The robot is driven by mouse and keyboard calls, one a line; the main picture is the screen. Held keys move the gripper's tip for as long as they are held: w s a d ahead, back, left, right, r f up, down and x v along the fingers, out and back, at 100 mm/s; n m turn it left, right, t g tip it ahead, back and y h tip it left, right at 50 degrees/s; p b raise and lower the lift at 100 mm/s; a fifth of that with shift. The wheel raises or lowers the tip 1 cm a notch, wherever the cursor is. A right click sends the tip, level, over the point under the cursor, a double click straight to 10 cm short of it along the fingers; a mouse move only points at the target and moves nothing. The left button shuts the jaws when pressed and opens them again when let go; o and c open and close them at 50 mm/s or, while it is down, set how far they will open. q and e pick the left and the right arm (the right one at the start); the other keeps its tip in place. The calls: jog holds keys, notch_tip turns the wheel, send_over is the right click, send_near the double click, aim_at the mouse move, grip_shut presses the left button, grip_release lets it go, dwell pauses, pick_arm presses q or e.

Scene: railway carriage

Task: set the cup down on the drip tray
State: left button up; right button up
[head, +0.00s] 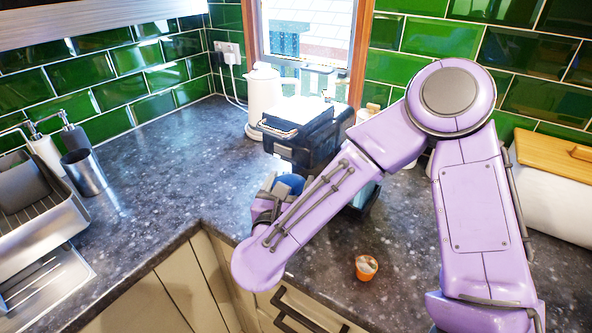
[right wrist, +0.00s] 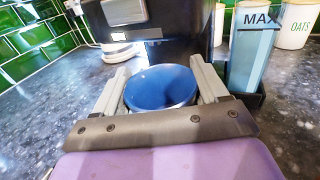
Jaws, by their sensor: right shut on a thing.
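The blue cup (right wrist: 160,90) sits between the two fingers of my right gripper (right wrist: 160,82), which is shut on it. Its open mouth faces up towards the wrist camera. In the head view only a blue part of the cup (head: 290,183) shows beside my gripper (head: 277,192), at the front of the dark coffee machine (head: 300,138). The machine's dark body (right wrist: 165,35) stands just beyond the cup in the right wrist view. The drip tray is hidden; I cannot tell whether the cup touches it. My left gripper is out of view.
A water tank marked MAX (right wrist: 250,55) stands right of the cup. A small orange capsule (head: 366,268) lies on the counter near its front edge. A white kettle (head: 263,100) stands behind the machine.

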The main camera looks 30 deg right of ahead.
aim_at(296, 177)
jog(key=p+x, duration=0.2)
jog(key=x, duration=0.5)
jog(key=shift+w, duration=0.1)
notch_tip(296, 177, down, 3)
jog(key=shift+w+f+p, duration=0.1)
jog(key=shift+f+p, duration=0.1)
jog(key=shift+p, duration=0.35)
jog(key=shift+f, duration=0.1)
jog(key=shift+f+b, duration=0.15)
jog(key=shift+b, duration=0.2)
jog(key=o, duration=1.3)
jog(key=shift+c, duration=0.2)
